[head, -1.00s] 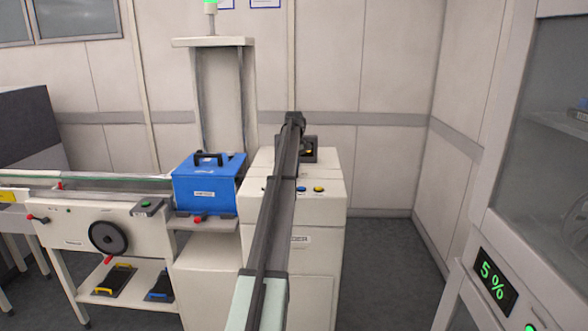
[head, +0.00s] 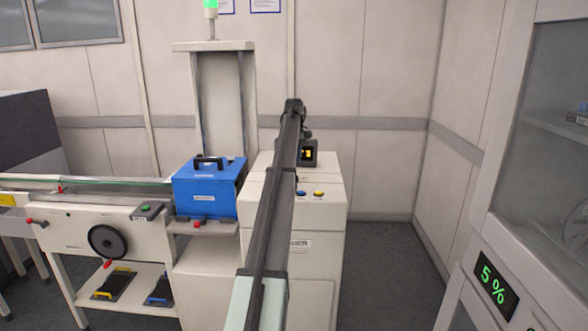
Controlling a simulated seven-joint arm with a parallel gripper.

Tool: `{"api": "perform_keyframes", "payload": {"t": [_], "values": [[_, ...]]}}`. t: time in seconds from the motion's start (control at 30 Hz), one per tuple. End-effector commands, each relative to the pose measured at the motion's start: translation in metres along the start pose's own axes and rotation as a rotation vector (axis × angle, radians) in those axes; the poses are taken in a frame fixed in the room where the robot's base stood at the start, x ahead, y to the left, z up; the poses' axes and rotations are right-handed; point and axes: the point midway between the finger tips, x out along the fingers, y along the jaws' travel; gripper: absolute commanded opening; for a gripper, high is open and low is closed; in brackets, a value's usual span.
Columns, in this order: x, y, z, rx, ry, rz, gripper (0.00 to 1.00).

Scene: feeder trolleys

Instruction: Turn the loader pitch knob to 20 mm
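The loader (head: 322,213) is a white cabinet in the middle of the head view. A small dark panel with a lit amber display (head: 309,153) stands on its top; the figures are too small to read. I cannot make out the pitch knob; my arm covers part of the loader's top. My arm reaches forward over the loader. Its dark far end, with my gripper (head: 305,134), is just left of and above the display. The fingers are too small and too hidden to show whether they are open or touching anything.
A blue box (head: 208,188) with a black handle stands to the left, beside a conveyor with a black handwheel (head: 107,241).

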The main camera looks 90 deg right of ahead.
Motion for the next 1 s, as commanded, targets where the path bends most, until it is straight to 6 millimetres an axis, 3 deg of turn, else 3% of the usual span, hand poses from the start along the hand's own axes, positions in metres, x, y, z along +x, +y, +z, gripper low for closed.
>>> {"api": "perform_keyframes", "payload": {"t": [0.2,0.4,0.87,1.0], "values": [[-0.041,0.001,-0.001,0.0,0.0,0.001,0.36],[-0.065,0.001,-0.001,0.0,0.0,0.001,0.36],[-0.074,0.0,0.0,0.0,0.0,0.0,0.36],[-0.069,-0.002,0.001,0.003,0.012,0.009,0.49]]}}
